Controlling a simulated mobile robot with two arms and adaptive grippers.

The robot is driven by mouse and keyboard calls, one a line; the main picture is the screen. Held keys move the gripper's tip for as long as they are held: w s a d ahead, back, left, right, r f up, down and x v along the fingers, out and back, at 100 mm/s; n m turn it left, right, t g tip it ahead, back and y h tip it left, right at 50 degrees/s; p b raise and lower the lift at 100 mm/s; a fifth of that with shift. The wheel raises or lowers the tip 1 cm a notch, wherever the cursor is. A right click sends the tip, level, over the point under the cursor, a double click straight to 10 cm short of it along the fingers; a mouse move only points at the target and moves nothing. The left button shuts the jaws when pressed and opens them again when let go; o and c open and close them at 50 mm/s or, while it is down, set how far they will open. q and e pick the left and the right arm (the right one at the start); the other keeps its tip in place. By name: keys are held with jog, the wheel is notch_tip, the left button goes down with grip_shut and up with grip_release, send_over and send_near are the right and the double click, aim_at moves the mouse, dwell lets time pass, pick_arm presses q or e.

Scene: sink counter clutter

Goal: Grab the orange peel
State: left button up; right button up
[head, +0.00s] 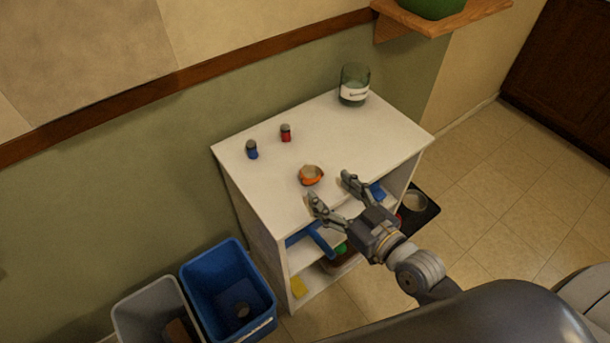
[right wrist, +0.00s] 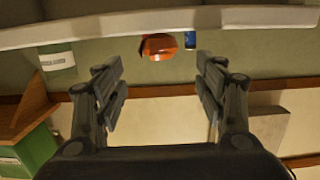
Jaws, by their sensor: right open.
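The orange peel (head: 311,175), a small orange cup-like piece with a pale inside, lies on the white top of the shelf unit (head: 375,135) near its front edge. My right gripper (head: 329,186) is open and empty at that front edge, just to the front right of the peel and apart from it. In the right wrist view the peel (right wrist: 160,47) shows beyond the gap between the open fingers (right wrist: 160,75). My left gripper is not in view.
A blue can (head: 252,150) and a red can (head: 286,133) stand behind the peel. A green glass jar (head: 354,85) stands at the back right. Blue items sit on the shelf below. A blue bin (head: 205,262) and a grey bin (head: 140,309) stand at left.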

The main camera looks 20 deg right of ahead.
aim_at(318, 179)
jog(key=x, duration=0.8)
jog(key=shift+w+f+p, duration=0.1)
jog(key=shift+w+p, duration=0.2)
jog(key=shift+p, duration=0.05)
jog(key=c, duration=1)
